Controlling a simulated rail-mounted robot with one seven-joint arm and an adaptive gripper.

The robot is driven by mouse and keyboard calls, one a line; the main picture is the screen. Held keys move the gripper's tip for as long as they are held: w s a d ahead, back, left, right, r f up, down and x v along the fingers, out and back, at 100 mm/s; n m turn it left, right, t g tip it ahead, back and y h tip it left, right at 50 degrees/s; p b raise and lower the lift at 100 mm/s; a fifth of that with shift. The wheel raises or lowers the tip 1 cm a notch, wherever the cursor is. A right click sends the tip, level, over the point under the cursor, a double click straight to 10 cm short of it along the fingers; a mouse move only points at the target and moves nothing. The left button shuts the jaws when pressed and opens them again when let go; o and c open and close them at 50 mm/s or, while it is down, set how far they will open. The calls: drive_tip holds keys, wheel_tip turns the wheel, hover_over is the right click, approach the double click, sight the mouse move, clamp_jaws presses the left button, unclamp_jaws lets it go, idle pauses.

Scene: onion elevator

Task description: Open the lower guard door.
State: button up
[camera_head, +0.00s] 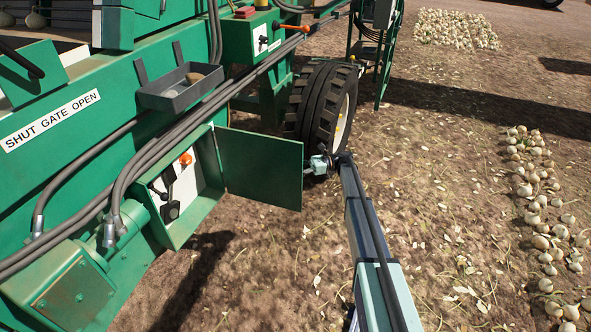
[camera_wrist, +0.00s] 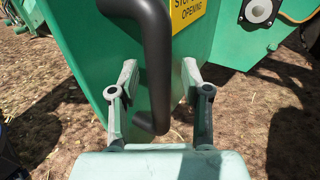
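The green lower guard door (camera_head: 262,168) stands swung out from its box (camera_head: 187,190) on the side of the green machine in the head view. The box's inside shows, with a dark lever and an orange-red knob. My gripper (camera_head: 318,164) is at the door's outer free edge. In the wrist view, the black bent handle (camera_wrist: 157,60) on the door's green face (camera_wrist: 100,50) passes between the fingers of my gripper (camera_wrist: 158,90). The fingers are apart, with a visible gap on each side of the handle. The handle is hidden in the head view.
A large black tyre (camera_head: 320,105) stands close behind the door and my gripper. Hoses (camera_head: 150,155) and a small grey tray (camera_head: 180,88) are above the box. A row of onions (camera_head: 540,200) lies on the soil at right. Open ground lies in front of the door.

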drive_tip(key=w+d, duration=0.2)
drive_tip(key=d, duration=1)
drive_tip(key=shift+a, duration=0.1)
